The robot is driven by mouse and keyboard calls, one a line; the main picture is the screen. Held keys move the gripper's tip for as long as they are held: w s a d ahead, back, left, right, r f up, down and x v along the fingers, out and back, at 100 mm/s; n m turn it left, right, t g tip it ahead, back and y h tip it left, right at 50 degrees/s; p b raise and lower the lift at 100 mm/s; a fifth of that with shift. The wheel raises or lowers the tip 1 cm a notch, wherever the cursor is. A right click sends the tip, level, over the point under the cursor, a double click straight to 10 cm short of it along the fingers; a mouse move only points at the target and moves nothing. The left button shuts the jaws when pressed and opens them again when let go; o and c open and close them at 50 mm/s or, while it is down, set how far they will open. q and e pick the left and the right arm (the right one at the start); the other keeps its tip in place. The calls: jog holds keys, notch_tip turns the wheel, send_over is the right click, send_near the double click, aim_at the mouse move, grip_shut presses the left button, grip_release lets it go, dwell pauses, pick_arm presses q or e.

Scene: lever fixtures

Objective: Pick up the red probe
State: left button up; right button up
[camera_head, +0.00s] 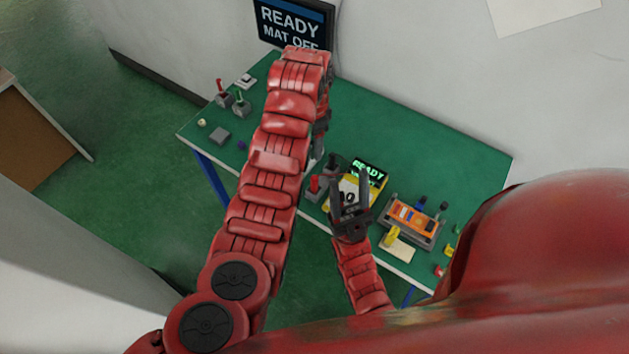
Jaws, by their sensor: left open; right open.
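A yellow meter (378,186) with a lit READY display lies on the green table. A small upright red piece, which looks like the red probe (314,185), stands at the meter's left side in a grey holder. A dark piece, perhaps the black probe (331,161), stands just behind it. My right gripper (349,173) is open and empty, above the meter, its two fingers pointing to the back, just right of the red probe. My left gripper (321,125) is mostly hidden behind its own arm, left of and behind the meter; its fingertips do not show clearly.
The green table (430,150) is clear at the back right. A grey tray with orange parts (411,219) and small coloured pieces stand at the right. Lever fixtures (241,103) with red and green handles stand at the left. A screen (292,25) reads READY MAT OFF.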

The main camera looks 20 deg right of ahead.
pick_arm(q)
jog(key=b, duration=0.9)
send_over(314, 177)
notch_tip(314, 177, down, 10)
jog(key=shift+w+a+f, duration=0.1)
jog(key=shift+a+f, duration=0.05)
jog(key=shift+f, duration=0.05)
jog(key=shift+f+p, duration=0.2)
jog(key=shift+p, duration=0.2)
jog(key=shift+f, duration=0.7)
notch_tip(314, 177, down, 4)
jog(key=p, duration=0.3)
jog(key=shift+r, duration=0.2)
jog(key=shift+d+f, duration=0.2)
jog(key=shift+f, duration=0.5)
jog(key=shift+c, duration=0.2)
grip_shut()
